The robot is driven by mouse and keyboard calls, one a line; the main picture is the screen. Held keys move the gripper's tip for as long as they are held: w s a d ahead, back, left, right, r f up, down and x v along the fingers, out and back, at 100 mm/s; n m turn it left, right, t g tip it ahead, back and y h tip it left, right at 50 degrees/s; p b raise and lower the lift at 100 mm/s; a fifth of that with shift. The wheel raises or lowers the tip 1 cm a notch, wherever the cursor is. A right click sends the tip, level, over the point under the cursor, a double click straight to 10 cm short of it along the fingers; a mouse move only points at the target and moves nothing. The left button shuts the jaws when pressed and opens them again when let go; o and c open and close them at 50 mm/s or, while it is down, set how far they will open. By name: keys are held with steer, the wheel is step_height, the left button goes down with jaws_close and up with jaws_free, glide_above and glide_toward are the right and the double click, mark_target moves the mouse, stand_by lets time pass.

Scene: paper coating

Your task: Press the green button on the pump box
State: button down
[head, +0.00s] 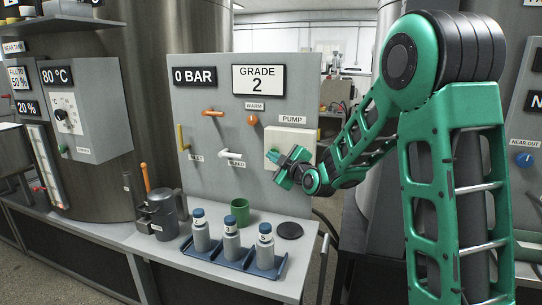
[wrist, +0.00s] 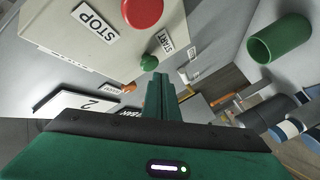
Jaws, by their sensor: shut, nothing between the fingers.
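The pump box (head: 288,138) is a cream box under the PUMP label on the grey panel. In the wrist view its face (wrist: 65,28) carries a large red button (wrist: 142,12) beside a STOP label and a smaller green button (wrist: 149,62) beside a START label. My gripper (head: 288,164) is in front of the box in the head view and hides part of its face. In the wrist view its shut, empty fingers (wrist: 160,80) point toward the box, with their tips just below the green button in the picture. I cannot tell whether they touch it.
The grey panel (head: 215,115) carries a 0 BAR display (head: 194,77), a GRADE 2 sign (head: 258,79) and several orange, yellow and white handles. Below stand a green cup (head: 240,210), a blue rack of bottles (head: 235,262), a grey jug (head: 167,214) and a black disc (head: 289,230).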

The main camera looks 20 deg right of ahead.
steer(key=shift+w+d, duration=0.5)
steer(key=shift+w, duration=0.1)
stand_by(1.0)
steer(key=shift+s, duration=0.1)
steer(key=shift+s+a, duration=0.55)
steer(key=shift+s, duration=0.1)
steer(key=shift+s+a, duration=0.1)
steer(key=s+a, duration=0.1)
steer(key=s, duration=0.1)
steer(key=s+a, duration=0.1)
steer(key=s, duration=0.1)
steer(key=shift+a, duration=0.35)
steer(key=shift+d, duration=0.1)
stand_by(0.8)
